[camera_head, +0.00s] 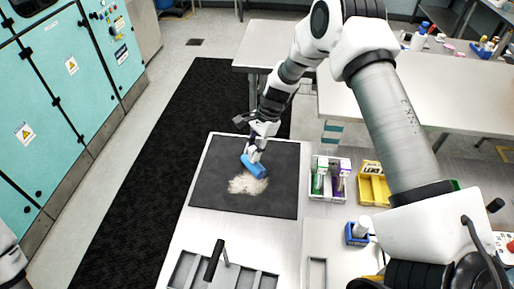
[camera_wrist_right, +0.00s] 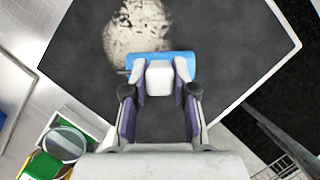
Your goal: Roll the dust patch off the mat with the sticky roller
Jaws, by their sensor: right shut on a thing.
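The sticky roller has a blue cylinder (camera_head: 254,166) and sits over the dark grey mat (camera_head: 272,203), at the upper edge of the pale dust patch (camera_head: 248,185). My right gripper (camera_head: 254,150) is shut on the roller's handle. In the right wrist view the fingers of my right gripper (camera_wrist_right: 160,80) grip a white block behind the blue roller (camera_wrist_right: 182,64). The dust patch (camera_wrist_right: 138,27) lies just beyond the roller there, speckled and partly thinned. I cannot tell whether the roller touches the mat. My left gripper is out of view.
Right of the mat stand a bin with green and purple items (camera_head: 330,178) and a yellow bin (camera_head: 374,188). A blue holder with a white item (camera_head: 357,232) is nearer.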

